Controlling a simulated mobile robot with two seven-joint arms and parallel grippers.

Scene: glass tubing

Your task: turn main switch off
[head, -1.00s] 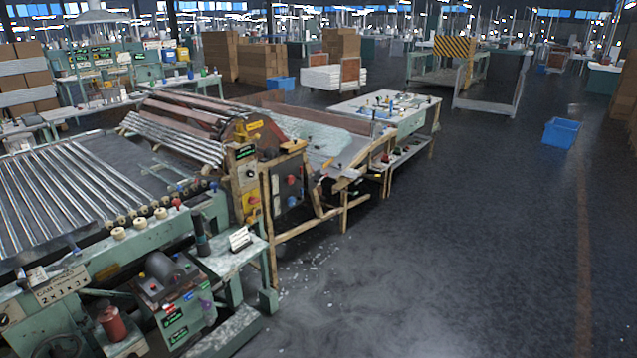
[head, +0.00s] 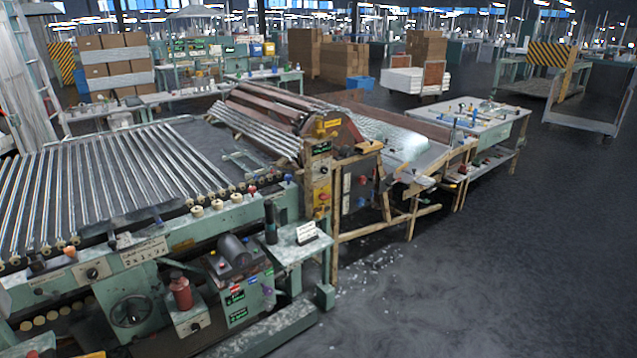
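The glass tubing machine (head: 130,265) with its row of shiny tubes (head: 100,185) fills the left and middle of the head view. A tall control post (head: 321,185) at its right end carries a dark label, a round knob and a yellow plate. A dark panel with a red button (head: 362,180) is beside it. A round black knob (head: 92,272) is on the front panel by a lettered plate. I cannot tell which of these is the main switch; the lettering is too small. Neither of my grippers is in view.
A small green side table (head: 290,245) with a white sign juts out at the machine's front. A handwheel (head: 131,311) is low at the front. White shards litter the floor near the wooden frame. The dark floor (head: 500,270) at the right is clear.

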